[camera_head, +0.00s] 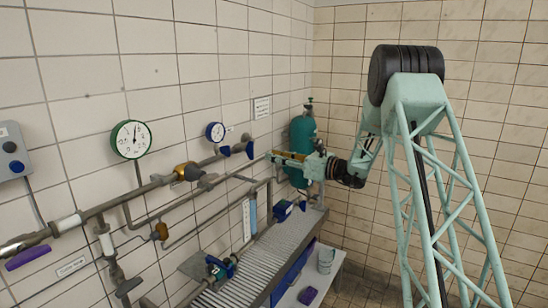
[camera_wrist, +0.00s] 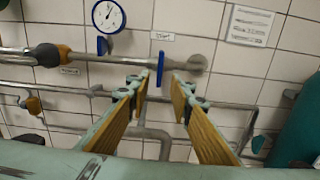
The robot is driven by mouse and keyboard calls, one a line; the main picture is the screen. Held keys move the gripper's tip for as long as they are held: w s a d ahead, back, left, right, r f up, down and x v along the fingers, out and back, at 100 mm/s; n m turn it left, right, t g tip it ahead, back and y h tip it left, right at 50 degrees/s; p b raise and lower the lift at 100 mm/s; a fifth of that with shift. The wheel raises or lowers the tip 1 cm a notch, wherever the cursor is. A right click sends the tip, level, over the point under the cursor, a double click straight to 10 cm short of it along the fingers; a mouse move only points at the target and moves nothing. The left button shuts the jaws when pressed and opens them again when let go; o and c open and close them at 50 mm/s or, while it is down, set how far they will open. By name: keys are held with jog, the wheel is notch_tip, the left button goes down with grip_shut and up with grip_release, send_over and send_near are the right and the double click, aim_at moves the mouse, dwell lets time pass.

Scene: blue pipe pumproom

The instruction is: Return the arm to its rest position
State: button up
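My gripper (camera_wrist: 158,92) is open and empty in the wrist view, its two yellow-padded fingers spread apart in front of the wall pipes. A blue valve handle (camera_wrist: 160,68) shows in the gap between the fingertips, behind them; I cannot tell how far. In the head view my gripper (camera_head: 270,156) reaches left toward the tiled wall, close to the pipes. My arm (camera_head: 430,120) is bent, with its elbow high at the right and the forearm going down and back to the gripper.
A green-rimmed gauge (camera_head: 131,139) and a smaller blue gauge (camera_head: 215,132) are on the left wall. A teal cylinder (camera_head: 302,140) stands behind my gripper. A ribbed bench (camera_head: 262,262) runs below the pipes, with a lower shelf bearing a cup (camera_head: 326,260). The right wall is bare.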

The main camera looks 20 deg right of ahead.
jog(key=s+a+r+n+g+b, duration=0.1)
jog(key=s+a+r+n+g, duration=0.25)
jog(key=s+a, duration=0.4)
jog(key=s+a+r+n+g+b, duration=0.1)
jog(key=s+a+r+n+g, duration=0.25)
jog(key=s+a, duration=0.45)
jog(key=s+a+n+g+h+b, duration=0.1)
jog(key=s+a+n, duration=0.25)
jog(key=s, duration=0.75)
jog(key=s+a+n+g+h+b, duration=0.15)
jog(key=s+n, duration=0.25)
jog(key=s, duration=0.7)
jog(key=s+d+f+n+g+h+b, duration=0.1)
jog(key=s+f+n+h, duration=0.15)
jog(key=s, duration=0.85)
jog(key=s+d+f+n+g+h+b, duration=0.15)
jog(key=s+n, duration=0.25)
jog(key=s, duration=0.7)
jog(key=s+d+f+n+t+h+b, duration=0.1)
jog(key=s+d+f+n+h, duration=0.1)
jog(key=s+d, duration=0.3)
jog(key=s+d+f+n+t+h+b, duration=0.1)
jog(key=s+d+f+n+h, duration=0.2)
jog(key=s, duration=0.9)
jog(key=shift+d+n+t+h, duration=0.4)
jog(key=shift+d+n, duration=0.5)
jog(key=shift+d, duration=0.2)
